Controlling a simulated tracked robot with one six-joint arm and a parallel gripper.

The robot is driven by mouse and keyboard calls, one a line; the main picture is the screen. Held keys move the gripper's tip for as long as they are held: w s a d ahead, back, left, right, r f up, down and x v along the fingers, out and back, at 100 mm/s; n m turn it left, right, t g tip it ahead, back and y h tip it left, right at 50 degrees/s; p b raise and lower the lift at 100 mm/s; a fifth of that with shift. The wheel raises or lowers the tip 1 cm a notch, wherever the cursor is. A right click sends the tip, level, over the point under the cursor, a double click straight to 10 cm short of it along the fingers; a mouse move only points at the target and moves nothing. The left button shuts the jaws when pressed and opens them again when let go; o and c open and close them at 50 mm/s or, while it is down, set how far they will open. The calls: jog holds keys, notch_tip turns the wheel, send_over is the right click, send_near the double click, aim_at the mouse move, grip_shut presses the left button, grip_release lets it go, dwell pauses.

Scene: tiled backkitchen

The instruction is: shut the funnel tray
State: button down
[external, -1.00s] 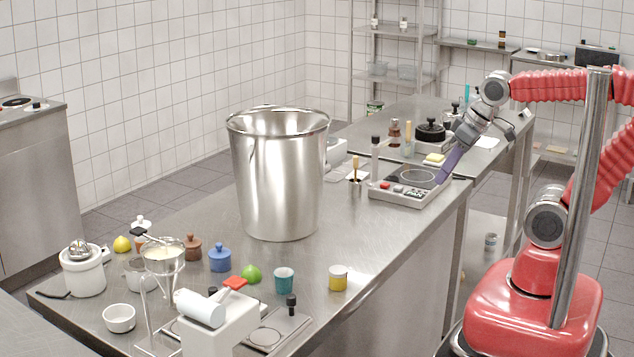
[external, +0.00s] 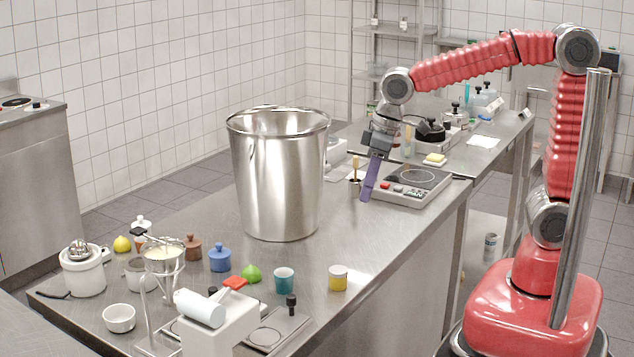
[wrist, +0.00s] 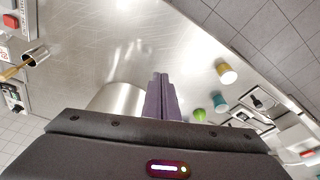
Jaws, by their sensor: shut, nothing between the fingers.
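A metal funnel (external: 163,262) with pale contents stands on a thin wire stand at the front left of the steel counter. Beside it is a white device (external: 222,325) with a white roller and a red lever. A flat metal plate with a black knob (external: 291,301) lies to its right. I cannot tell which part is the funnel tray, or whether it is open. My gripper (external: 366,198) has purple fingers and is shut and empty, above the counter right of the big steel pot. Its fingers (wrist: 160,76) point over the counter in the wrist view.
The tall steel pot (external: 277,185) stands between my gripper and the funnel. A yellow cup (external: 338,278), a teal cup (external: 284,280) and a green lime (external: 251,274) stand near the plate. A control panel device (external: 410,185) is just right of my gripper. The counter's right front is clear.

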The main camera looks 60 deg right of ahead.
jog(key=w+a+f+n, duration=0.2)
jog(key=w+a, duration=0.2)
jog(key=a, duration=0.8)
jog(key=w+a+f+n+g+y, duration=0.15)
jog(key=w+a, duration=0.25)
jog(key=a, duration=0.9)
jog(key=w+a+f+n, duration=0.2)
jog(key=w+a+n, duration=0.15)
jog(key=a, duration=0.85)
jog(key=w+a+r+n, duration=0.1)
jog(key=w+a+r, duration=0.1)
jog(key=a+r, duration=0.3)
jog(key=shift+w+r+t+y, duration=0.2)
jog(key=shift+r+t+y, duration=0.15)
jog(key=shift+r, duration=0.55)
jog(key=shift+a+f, duration=0.1)
jog(key=shift+f, duration=0.05)
